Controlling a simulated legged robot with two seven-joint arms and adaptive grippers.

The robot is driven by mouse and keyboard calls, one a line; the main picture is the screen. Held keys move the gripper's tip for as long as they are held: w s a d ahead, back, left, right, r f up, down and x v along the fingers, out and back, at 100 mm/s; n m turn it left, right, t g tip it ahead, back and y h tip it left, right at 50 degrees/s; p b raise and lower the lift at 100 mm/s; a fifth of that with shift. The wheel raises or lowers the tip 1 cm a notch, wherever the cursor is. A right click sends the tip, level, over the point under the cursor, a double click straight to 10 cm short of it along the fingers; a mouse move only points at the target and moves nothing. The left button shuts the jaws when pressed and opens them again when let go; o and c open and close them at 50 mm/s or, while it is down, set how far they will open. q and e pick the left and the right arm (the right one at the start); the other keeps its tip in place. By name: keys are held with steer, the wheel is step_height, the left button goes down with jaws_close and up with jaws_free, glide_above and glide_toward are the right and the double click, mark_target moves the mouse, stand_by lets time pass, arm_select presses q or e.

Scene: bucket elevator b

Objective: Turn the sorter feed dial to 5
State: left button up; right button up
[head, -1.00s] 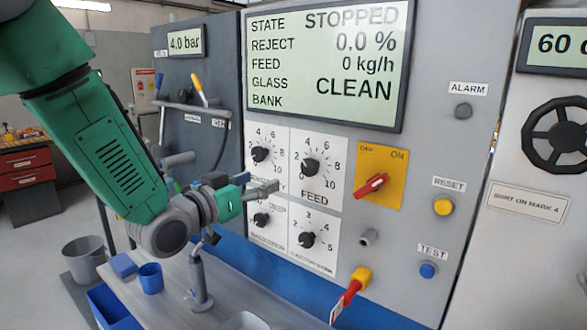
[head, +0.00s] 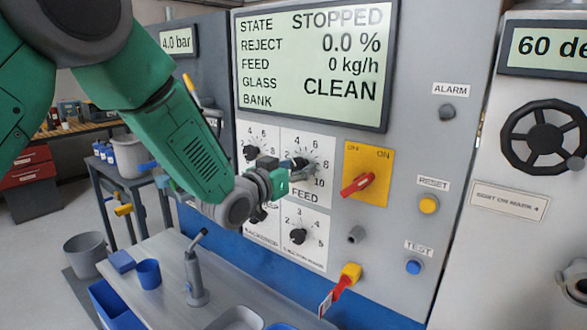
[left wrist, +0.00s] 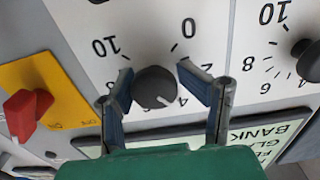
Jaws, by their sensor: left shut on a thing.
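The sorter feed dial, a round black knob (left wrist: 153,82) with a white pointer line, sits on a white scale plate above the word FEED. In the head view the knob (head: 300,162) is partly hidden by my left gripper (head: 291,170). In the left wrist view the two fingers of that gripper (left wrist: 160,86) stand on either side of the knob, shut on it. The pointer line slants to the lower right there, toward about 4; the numbers beyond are partly hidden. The screen (head: 310,62) reads STOPPED and FEED 0 kg/h. My right gripper is not in view.
Another dial (head: 250,152) is close on the left and a third (head: 298,236) below. A red switch on a yellow plate (head: 366,160) is to the right. A bench (head: 160,262) with a grey stand (head: 195,280) and blue cup (head: 149,273) lies below.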

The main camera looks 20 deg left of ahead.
arm_select(q)
steer(key=shift+s+d+r, duration=0.2)
steer(key=shift+d, duration=0.45)
steer(key=c, duration=0.5)
steer(key=shift+d, duration=0.25)
steer(key=shift+c, duration=0.4)
steer(key=shift+w+a+f, duration=0.1)
steer(key=shift+a+f, duration=0.1)
steer(key=shift+a, duration=0.55)
steer(key=shift+c, duration=0.3)
steer(key=shift+d, duration=0.25)
steer(key=shift+a+f+m+b, duration=0.15)
steer(key=shift+f+m+b, duration=0.05)
steer(key=shift+m+b, duration=2.65)
steer(key=shift+m, duration=0.75)
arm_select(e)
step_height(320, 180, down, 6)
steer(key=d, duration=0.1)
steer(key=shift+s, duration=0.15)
